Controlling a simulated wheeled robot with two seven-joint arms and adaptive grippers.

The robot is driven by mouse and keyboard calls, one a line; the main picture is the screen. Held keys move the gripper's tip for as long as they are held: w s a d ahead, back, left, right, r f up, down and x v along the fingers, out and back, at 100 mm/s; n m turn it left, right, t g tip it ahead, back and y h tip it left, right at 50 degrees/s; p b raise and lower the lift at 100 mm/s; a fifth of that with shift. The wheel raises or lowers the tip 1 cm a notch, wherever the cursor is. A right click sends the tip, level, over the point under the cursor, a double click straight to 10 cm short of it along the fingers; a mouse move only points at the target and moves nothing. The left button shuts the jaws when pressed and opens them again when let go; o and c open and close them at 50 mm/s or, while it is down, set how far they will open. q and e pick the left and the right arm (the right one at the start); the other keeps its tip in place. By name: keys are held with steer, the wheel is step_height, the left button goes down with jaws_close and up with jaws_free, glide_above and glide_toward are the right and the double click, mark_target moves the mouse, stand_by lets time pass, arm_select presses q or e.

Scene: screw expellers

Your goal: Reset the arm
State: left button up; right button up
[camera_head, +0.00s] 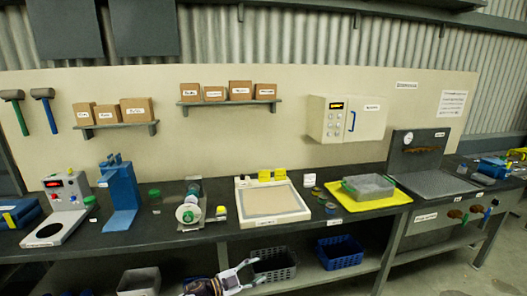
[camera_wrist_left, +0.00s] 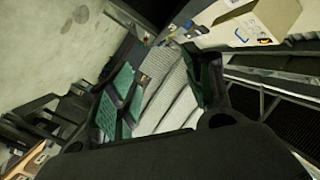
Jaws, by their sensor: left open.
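My left gripper (camera_head: 258,272) is at the bottom middle of the head view, in front of the workbench and below the level of its top. It is open, with nothing visible between its fingers. In the left wrist view the two fingers of my left gripper (camera_wrist_left: 170,85) stand wide apart with green pads. That view is tilted and shows corrugated wall and floor beyond the fingers. My right gripper is in neither view.
The dark workbench top (camera_head: 345,214) carries a tray machine (camera_head: 272,222), a yellow tray (camera_head: 392,199) with a grey bin, and a blue press (camera_head: 122,200).

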arm_select(q)
steer(key=s+a+f+n+t+y, duration=0.1)
steer(key=s+a+f+n+y, duration=0.15)
steer(key=f, duration=0.35)
steer(key=s+a+f+n+t+y, duration=0.1)
steer(key=a+f+n+y, duration=0.2)
steer(key=f, duration=0.4)
steer(key=s+a+f+n+t+y, duration=0.1)
steer(key=s+a+f+n+y, duration=0.15)
steer(key=a+f, duration=0.3)
steer(key=s+a+f+n+g+y, duration=0.1)
steer(key=s+a+f+n+y, duration=0.15)
steer(key=s+f, duration=0.5)
steer(key=s+a+f+n+g+y, duration=0.1)
steer(key=s+a+f+n, duration=0.1)
steer(key=s+a+f, duration=0.5)
steer(key=s+a+f+n+g+y, duration=0.1)
steer(key=s+f+g, duration=0.2)
steer(key=s, duration=1)
steer(key=s+a+f+n+g+y, duration=0.1)
steer(key=s+f+n+g, duration=0.1)
steer(key=s+f, duration=0.6)
steer(key=s+a+f+n+g+y, duration=0.1)
steer(key=s+f, duration=0.5)
steer(key=s, duration=1.2)
steer(key=a+g, duration=0.1)
steer(key=g, duration=0.1)
steer(key=shift+f+g, duration=0.15)
steer(key=shift+g, duration=0.15)
